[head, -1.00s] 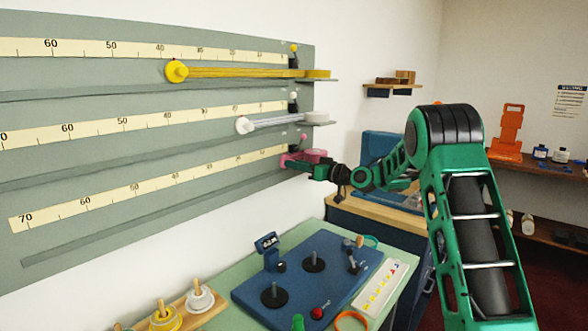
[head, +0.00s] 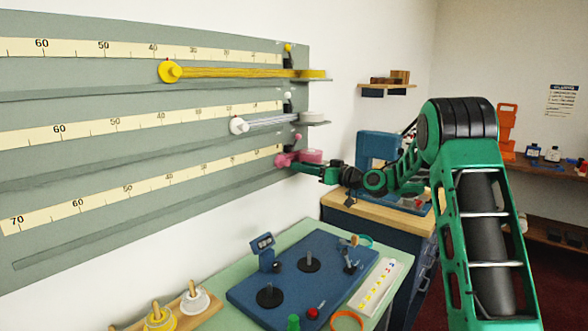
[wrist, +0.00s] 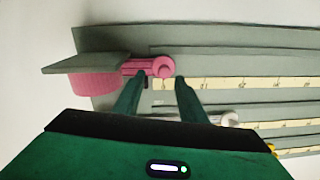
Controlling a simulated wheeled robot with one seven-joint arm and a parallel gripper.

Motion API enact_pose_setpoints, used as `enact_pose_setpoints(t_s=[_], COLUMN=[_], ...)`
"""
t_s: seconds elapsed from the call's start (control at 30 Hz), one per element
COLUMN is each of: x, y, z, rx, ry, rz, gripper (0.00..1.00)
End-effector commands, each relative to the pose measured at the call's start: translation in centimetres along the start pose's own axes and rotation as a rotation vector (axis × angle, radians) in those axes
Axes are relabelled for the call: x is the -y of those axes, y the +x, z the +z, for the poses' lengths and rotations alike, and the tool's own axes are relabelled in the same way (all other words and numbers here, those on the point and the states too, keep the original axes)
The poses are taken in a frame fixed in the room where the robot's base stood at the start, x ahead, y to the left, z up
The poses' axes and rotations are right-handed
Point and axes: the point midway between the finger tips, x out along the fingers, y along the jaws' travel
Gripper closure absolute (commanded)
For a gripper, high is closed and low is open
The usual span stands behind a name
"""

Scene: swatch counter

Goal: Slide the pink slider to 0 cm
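The pink slider (head: 283,160) is on the lowest track of the grey board, at the right end of its scale, close beside the pink spool (head: 311,155). In the wrist view, the slider's round pink knob (wrist: 163,66) is near the low-number end of the scale strip (wrist: 215,84), and the spool (wrist: 82,84) is left of it under a grey shelf. My gripper (head: 301,167) is in front of the slider. In the wrist view, my gripper (wrist: 160,80) has its fingers apart, with the knob just beyond and between the tips. Contact is not clear.
Above are the white slider (head: 238,125) and the yellow slider (head: 170,71) on their own tracks. Below stands a counter with a blue panel (head: 300,279), pegs and a red button. A wooden-topped cabinet (head: 385,212) stands behind my forearm.

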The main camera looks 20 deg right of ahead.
Motion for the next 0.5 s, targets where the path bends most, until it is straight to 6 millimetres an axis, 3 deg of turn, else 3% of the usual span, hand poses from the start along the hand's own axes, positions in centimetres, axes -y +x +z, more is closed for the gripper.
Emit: enact_pose_setpoints(t_s=[0.2,0.5], x=[-0.2,-0.1], y=[-3.7,-5.5], z=[0.0,0.0], rx=[0.000,0.000], ry=[0.001,0.000], rz=[0.003,0.000], gripper=[0.62,0.62])
